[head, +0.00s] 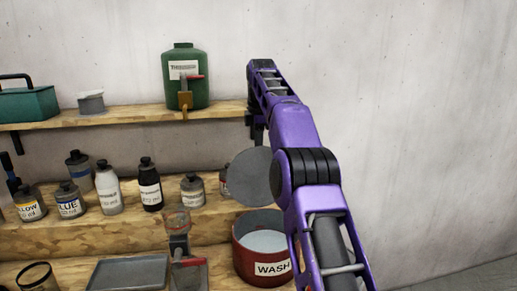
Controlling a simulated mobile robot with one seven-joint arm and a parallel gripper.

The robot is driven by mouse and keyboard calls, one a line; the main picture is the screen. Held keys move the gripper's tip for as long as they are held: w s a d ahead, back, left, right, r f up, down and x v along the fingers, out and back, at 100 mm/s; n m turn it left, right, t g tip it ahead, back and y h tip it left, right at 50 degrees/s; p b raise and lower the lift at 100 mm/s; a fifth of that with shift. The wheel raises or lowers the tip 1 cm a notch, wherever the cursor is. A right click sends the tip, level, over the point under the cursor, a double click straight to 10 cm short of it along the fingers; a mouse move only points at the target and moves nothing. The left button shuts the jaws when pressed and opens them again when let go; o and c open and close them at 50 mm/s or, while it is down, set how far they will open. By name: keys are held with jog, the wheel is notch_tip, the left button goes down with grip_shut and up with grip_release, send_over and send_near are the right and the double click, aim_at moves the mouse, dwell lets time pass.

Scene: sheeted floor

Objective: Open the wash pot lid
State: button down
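The wash pot (243,258) is a red round pot with a white WASH label, standing on the lower wooden step. Its mouth is uncovered and a pale grey inside shows. The grey round lid (250,177) stands steeply tilted above the pot's back rim, its right edge hidden behind my purple arm. Whether a hinge joins lid and pot cannot be seen. My gripper (257,132) is dark, points down and is just above the lid's top edge. Its fingers are small and partly hidden, so I cannot tell their opening or whether they touch the lid.
A green jug (199,92) stands on the upper shelf, left of my arm. Several bottles, including a dark one (150,188), line the middle step. A grey tray (128,275) and a clamp-like stand (188,265) are left of the pot. Bare wall lies right.

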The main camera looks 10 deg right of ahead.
jog(key=shift+r, duration=0.2)
jog(key=c, duration=0.8)
grip_release()
jog(key=shift+c, duration=0.2)
jog(key=shift+s, duration=0.15)
